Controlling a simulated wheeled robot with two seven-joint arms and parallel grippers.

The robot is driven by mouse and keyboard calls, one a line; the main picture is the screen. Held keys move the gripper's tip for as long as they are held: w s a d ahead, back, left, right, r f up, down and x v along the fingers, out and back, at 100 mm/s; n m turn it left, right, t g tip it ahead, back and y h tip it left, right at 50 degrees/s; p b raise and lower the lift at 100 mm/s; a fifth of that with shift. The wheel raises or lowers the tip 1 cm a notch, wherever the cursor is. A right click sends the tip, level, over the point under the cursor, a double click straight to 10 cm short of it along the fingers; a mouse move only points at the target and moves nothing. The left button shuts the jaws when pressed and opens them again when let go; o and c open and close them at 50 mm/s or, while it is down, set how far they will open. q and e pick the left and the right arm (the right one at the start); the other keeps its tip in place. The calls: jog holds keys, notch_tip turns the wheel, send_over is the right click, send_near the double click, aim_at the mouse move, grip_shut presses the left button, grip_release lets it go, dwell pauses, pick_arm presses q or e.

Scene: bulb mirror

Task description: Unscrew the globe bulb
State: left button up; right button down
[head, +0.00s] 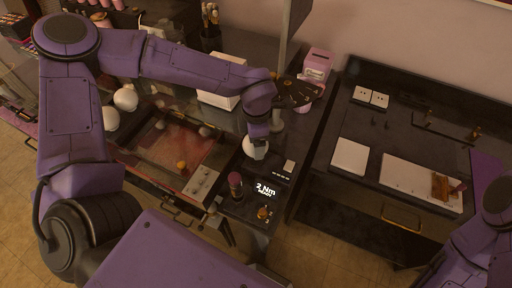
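Two white globe bulbs, one at the upper left (125,98) and one just below it (110,118), sit by the left side of a flat reddish glossy panel (178,146). My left arm reaches across from the left, and its hand points down at a white round thing (255,149), which looks like a globe bulb, on the dark counter right of the panel. The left gripper's (256,137) fingers are too small and dark to read, so whether they touch it is unclear. My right arm shows at the lower right; its gripper is out of view.
A small display reading "2 Nm" (265,189) and a dark upright cylinder with a pinkish top (235,184) stand near the white round thing. A white box (219,88) and a pink box (318,64) are behind. A dark desk (345,189) is at right.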

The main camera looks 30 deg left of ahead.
pick_arm(q)
jog(key=n, duration=0.3)
jog(key=shift+w+f+n+b, duration=0.1)
jog(key=shift+n+b, duration=0.6)
jog(key=shift+n, duration=0.5)
jog(key=n, duration=0.2)
jog(key=shift+n+b, duration=0.3)
jog(key=shift+n, duration=0.1)
jog(key=o, duration=0.6)
jog(key=shift+o, duration=0.8)
jog(key=shift+r, duration=0.2)
